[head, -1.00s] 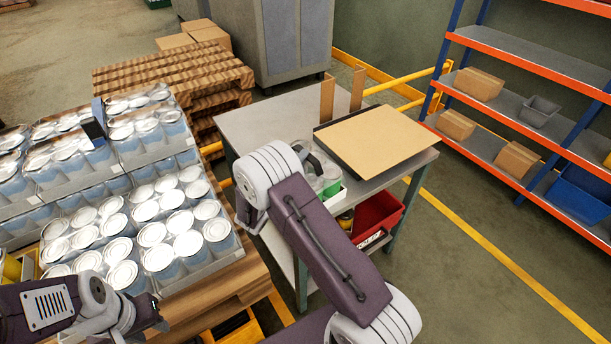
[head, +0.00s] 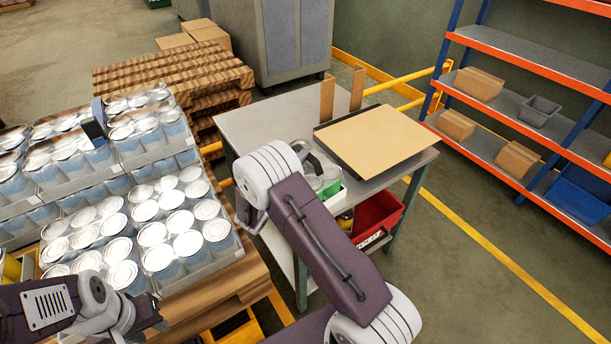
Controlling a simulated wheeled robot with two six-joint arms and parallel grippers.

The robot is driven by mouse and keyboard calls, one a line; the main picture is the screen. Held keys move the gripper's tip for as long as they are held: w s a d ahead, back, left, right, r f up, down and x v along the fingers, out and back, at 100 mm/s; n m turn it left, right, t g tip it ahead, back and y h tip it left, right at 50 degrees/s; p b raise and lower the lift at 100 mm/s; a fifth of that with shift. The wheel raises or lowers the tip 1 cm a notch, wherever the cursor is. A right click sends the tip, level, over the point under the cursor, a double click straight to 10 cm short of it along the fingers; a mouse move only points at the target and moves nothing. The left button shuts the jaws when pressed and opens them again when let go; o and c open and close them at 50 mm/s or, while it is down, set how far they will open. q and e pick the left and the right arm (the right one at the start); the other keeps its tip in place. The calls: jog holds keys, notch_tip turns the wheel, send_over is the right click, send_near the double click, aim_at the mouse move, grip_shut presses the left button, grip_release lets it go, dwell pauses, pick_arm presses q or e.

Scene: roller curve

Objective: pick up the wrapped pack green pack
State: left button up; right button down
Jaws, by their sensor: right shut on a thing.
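The green pack (head: 331,181) shows as green can-like shapes with pale tops, partly hidden behind my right arm. It is at the front of the grey cart top, by a white tray edge. My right gripper (head: 306,157) is mostly hidden behind my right arm. Only a dark grey curved part shows, against the pack's upper left, and it is shut on the pack. Its fingertips cannot be seen. My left gripper (head: 153,318) is low at the left, in front of the stacked cans and apart from the pack. Its jaws cannot be made out.
The cart (head: 262,122) also bears a flat brown board (head: 378,138) and two upright brown posts. A red bin (head: 376,217) is on its lower shelf. Trays of cans (head: 165,235) on a pallet fill the left. An orange-and-blue rack (head: 530,70) stands right. Floor between is clear.

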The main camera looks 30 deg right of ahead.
jog(key=shift+r, duration=0.2)
dwell(0.6)
jog(key=shift+r, duration=1.95)
jog(key=s+d+r, duration=0.6)
jog(key=s+r, duration=0.1)
jog(key=s, duration=0.2)
jog(key=shift+s+d+b, duration=0.25)
jog(key=shift+d+b, duration=0.15)
jog(key=shift+f, duration=0.1)
